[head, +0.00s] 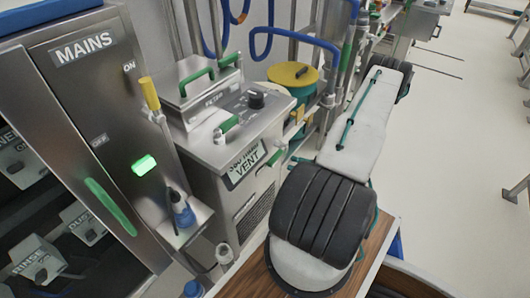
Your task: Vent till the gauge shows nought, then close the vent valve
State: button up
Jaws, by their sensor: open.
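A steel unit labelled VENT (230,172) stands left of centre in the head view. On its top is a black knob (256,100), with a green handle (226,127) nearer the front edge. I cannot tell which of these, if either, is the vent valve. No gauge face can be made out. My white and black arm stretches from the bottom centre up to the upper right, to the right of the unit and apart from it. My gripper is not visible.
A MAINS cabinet (85,60) stands at left, its yellow-handled lever (150,95) up near ON and a green lamp (144,165) lit. A yellow-lidded drum (293,75) and blue hoses (290,36) are behind the unit. Bottles (182,212) sit low in front. Open floor (455,150) lies right.

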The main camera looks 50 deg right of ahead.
aim_at(275, 158)
jog(key=x, duration=0.8)
jog(key=shift+w, duration=0.35)
grip_shut()
